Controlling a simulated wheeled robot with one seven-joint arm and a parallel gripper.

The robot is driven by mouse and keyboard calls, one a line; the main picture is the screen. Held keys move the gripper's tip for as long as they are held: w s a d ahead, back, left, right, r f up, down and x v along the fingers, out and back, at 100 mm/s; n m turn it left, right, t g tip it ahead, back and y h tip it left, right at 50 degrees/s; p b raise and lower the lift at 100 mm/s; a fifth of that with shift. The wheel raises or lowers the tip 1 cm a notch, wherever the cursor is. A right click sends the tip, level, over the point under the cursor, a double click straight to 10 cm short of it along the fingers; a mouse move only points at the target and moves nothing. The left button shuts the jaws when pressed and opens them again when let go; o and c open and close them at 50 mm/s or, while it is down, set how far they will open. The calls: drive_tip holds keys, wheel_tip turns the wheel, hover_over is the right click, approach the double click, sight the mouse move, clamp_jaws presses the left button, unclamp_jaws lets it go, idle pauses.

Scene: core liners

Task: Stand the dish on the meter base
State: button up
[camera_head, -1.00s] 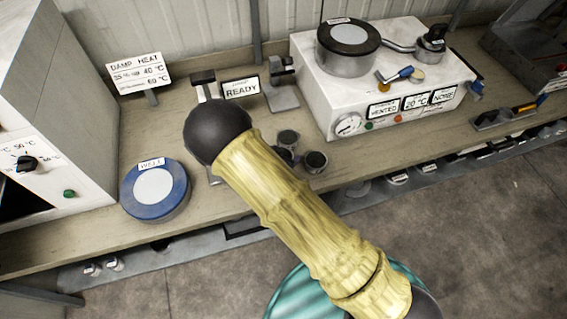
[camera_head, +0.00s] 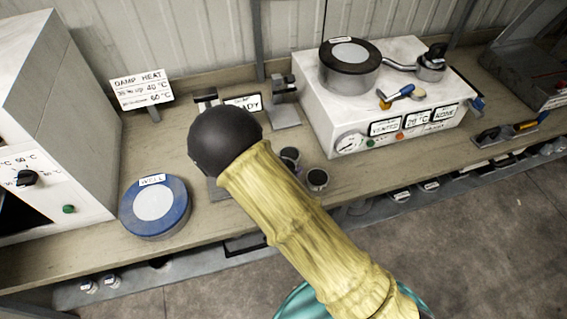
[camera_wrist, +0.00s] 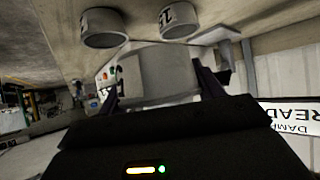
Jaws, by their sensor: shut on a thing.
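My gripper (camera_wrist: 160,82) is shut on a grey cylindrical dish (camera_wrist: 158,72) with a dark-marked label on its side, seen in the wrist view. In the head view, my arm hides the gripper and held dish. Two other small dishes stand on the bench beside my arm (camera_head: 290,157) (camera_head: 317,179); two labelled dishes also show at the top of the wrist view (camera_wrist: 103,27) (camera_wrist: 178,18). A grey stand with a flat base (camera_head: 286,112) is behind the arm, right of the partly covered READY sign (camera_head: 245,103). I cannot tell whether it is the meter base.
A blue-rimmed WELL disc (camera_head: 155,207) lies left of my arm, near a white oven (camera_head: 50,130). A DAMP HEAT sign (camera_head: 142,90) stands behind. A white machine (camera_head: 390,105) with a round pot (camera_head: 350,68) stands at the right. Bare bench (camera_head: 160,125) shows behind the disc.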

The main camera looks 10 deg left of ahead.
drive_tip(key=w+d, duration=0.1)
drive_tip(key=d, duration=0.2)
drive_tip(key=w+d, duration=0.2)
drive_tip(key=d, duration=0.1)
drive_tip(key=w+d, duration=0.2)
drive_tip(key=d, duration=0.1)
drive_tip(key=shift+w+d+f, duration=0.1)
drive_tip(key=shift+d, duration=0.3)
drive_tip(key=d+f+n+y, duration=0.2)
drive_tip(key=d, duration=1.6)
drive_tip(key=shift+s+d+n+y, duration=0.3)
drive_tip(key=shift+s+d, duration=0.05)
drive_tip(key=shift+d, duration=0.05)
drive_tip(key=shift+a+f, duration=0.1)
